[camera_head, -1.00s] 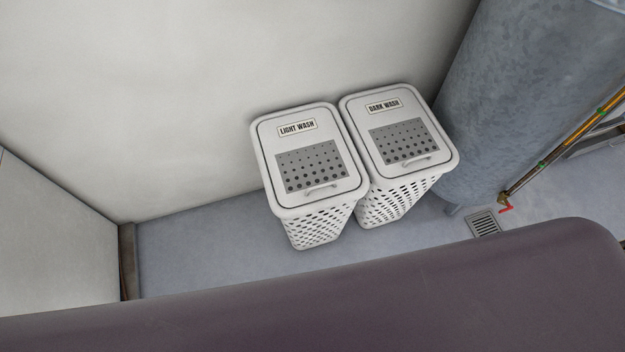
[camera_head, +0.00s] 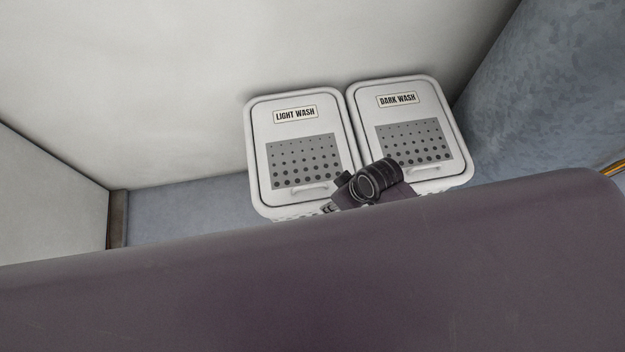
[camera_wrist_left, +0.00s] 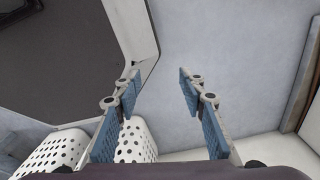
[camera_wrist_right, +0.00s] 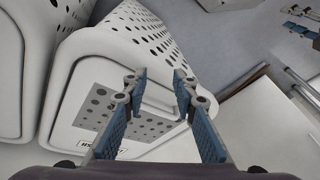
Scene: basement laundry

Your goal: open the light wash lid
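The light wash hamper (camera_head: 298,150) is white, with a labelled lid, a grey dotted panel and a small front handle (camera_head: 307,190). Its lid lies shut. My right wrist and gripper (camera_head: 332,207) show at its front right corner, partly hidden behind my body. In the right wrist view the right gripper (camera_wrist_right: 158,78) is open and empty, its fingers in front of what looks like the light wash lid (camera_wrist_right: 85,105), seen upside down. Contact with the handle cannot be told. My left gripper (camera_wrist_left: 158,78) is open and empty; the head view does not show it.
The dark wash hamper (camera_head: 405,125) stands close on the right, lid shut. A wall (camera_head: 180,80) is behind both, and a large grey tank (camera_head: 550,90) is at the right. Bare floor (camera_head: 185,210) lies to the left.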

